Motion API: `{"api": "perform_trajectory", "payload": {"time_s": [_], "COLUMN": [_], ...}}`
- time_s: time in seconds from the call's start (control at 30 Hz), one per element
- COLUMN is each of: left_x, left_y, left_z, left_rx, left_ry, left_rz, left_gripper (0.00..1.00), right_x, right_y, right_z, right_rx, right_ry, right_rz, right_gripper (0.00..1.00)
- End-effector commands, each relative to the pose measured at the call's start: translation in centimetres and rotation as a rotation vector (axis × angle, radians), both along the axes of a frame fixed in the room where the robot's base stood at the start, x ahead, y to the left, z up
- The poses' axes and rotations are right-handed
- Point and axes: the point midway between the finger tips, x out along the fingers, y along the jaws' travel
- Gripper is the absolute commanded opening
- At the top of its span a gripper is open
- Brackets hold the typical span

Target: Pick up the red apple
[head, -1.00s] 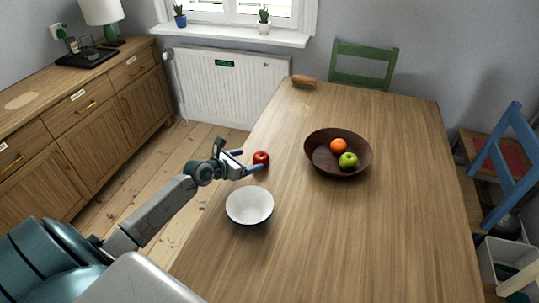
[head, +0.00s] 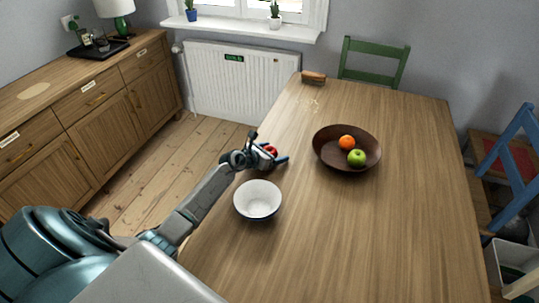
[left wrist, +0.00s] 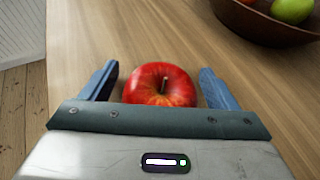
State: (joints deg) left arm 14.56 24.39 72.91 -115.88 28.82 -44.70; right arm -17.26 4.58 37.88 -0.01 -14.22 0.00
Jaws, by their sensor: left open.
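The red apple (left wrist: 160,84) sits on the wooden table, close to its left edge. In the left wrist view it lies between the two blue fingers of my left gripper (left wrist: 160,88), with a gap on each side. The fingers are open and do not appear to touch it. In the head view my left gripper (head: 270,156) is at the apple (head: 271,150), which it partly hides. My right gripper is not in view.
A white bowl (head: 258,199) stands on the table just in front of the gripper. A brown bowl (head: 325,158) with an orange (head: 346,143) and a green apple (head: 357,158) is to the right. The table's right and near parts are clear.

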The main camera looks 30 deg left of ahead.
Motion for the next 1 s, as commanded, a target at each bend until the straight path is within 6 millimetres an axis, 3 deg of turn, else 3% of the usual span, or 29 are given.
{"api": "perform_trajectory", "payload": {"time_s": [0.13,0.4,0.7,1.0], "left_x": [0.0,-0.1,0.0,0.0], "left_y": [0.0,0.0,0.1,0.1], "left_z": [0.0,0.0,0.6,6.2], "left_rx": [0.000,0.000,0.002,0.005], "left_ry": [0.000,0.001,-0.002,-0.004], "left_rz": [0.000,0.000,-0.001,-0.002], "left_gripper": [0.82,0.32,0.32,0.32], "right_x": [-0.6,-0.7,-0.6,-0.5], "right_y": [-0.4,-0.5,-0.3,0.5], "right_z": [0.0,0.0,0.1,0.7], "right_rx": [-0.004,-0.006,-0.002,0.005], "right_ry": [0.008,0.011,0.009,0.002], "right_rz": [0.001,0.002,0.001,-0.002], "right_gripper": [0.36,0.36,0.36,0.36]}}
